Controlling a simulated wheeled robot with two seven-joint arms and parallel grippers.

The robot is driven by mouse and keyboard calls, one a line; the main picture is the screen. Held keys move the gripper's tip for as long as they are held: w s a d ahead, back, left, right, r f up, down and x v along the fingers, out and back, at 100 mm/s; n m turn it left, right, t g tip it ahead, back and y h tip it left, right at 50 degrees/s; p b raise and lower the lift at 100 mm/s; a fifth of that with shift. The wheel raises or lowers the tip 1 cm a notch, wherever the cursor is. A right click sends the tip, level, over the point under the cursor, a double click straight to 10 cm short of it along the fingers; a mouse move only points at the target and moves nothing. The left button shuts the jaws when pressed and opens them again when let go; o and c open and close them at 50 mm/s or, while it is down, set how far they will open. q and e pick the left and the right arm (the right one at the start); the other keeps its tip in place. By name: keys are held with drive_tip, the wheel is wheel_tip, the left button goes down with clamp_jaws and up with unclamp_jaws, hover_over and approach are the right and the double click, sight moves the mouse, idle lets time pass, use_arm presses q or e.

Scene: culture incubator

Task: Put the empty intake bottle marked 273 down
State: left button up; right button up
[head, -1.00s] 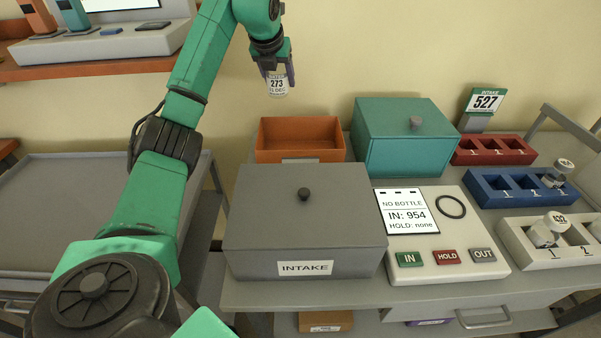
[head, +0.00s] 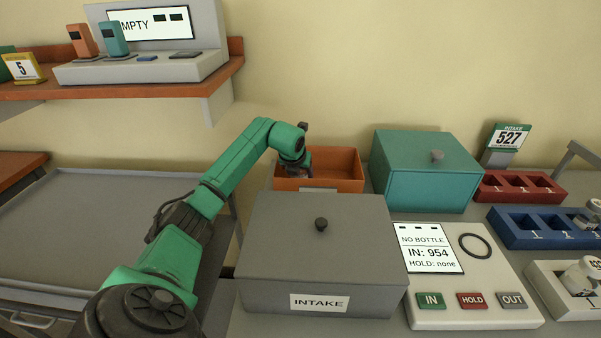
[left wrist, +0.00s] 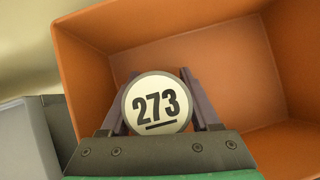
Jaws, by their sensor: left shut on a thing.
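The bottle marked 273 shows its round white cap end (left wrist: 157,103) in the left wrist view, between the two fingers of my left gripper (left wrist: 160,100), which is shut on it. In that view the bottle is over or inside the orange bin (left wrist: 82,60); how far it is above the floor I cannot tell. In the head view my left gripper (head: 300,170) reaches into the left part of the orange bin (head: 345,183), and the bottle is hidden there. My right gripper is not in view.
The grey INTAKE box (head: 310,240) stands in front of the orange bin. A teal box (head: 430,185) stands to its right. A white button panel (head: 470,280) reads NO BOTTLE. Red (head: 520,198) and blue (head: 535,240) racks are at right. An orange shelf (head: 110,95) is upper left.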

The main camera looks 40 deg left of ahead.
use_arm(q)
drive_tip(key=o, duration=1.5)
drive_tip(key=shift+c, duration=0.2)
drive_tip(key=b+v, duration=0.1)
drive_tip(key=v, duration=1.1)
